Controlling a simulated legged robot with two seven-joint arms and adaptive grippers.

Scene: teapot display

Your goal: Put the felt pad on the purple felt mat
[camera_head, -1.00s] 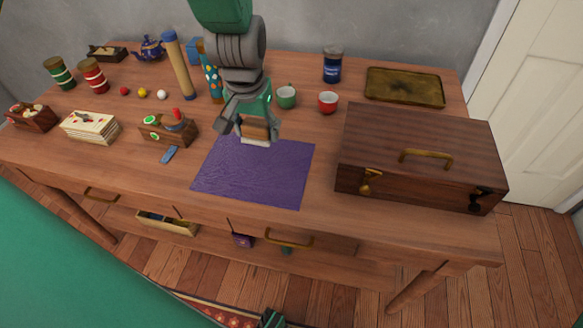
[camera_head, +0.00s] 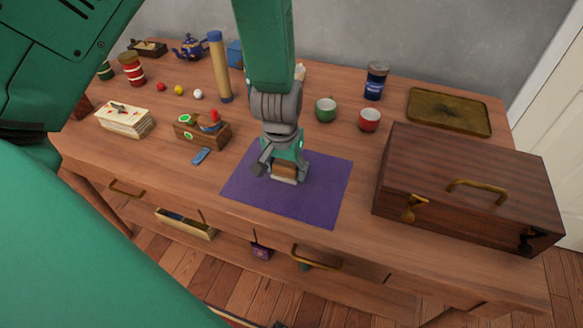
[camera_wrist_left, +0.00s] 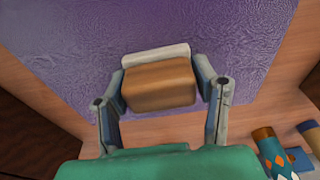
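The felt pad (camera_head: 284,172) is a small block with a brown top and a pale layer beneath. The purple felt mat (camera_head: 318,203) lies flat near the table's front edge. My left gripper (camera_head: 281,170) points down over the mat, its fingers closed on two sides of the pad. The left wrist view also shows the pad (camera_wrist_left: 158,84) between both fingers, with the purple mat (camera_wrist_left: 245,35) behind it. The pad is over the mat's upper middle; whether it touches the mat I cannot tell. My right gripper is not in view.
A dark wooden case (camera_head: 460,190) stands right of the mat. A wooden holder (camera_head: 203,131) and a small blue block (camera_head: 201,156) are to the left. The mat's right part is bare.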

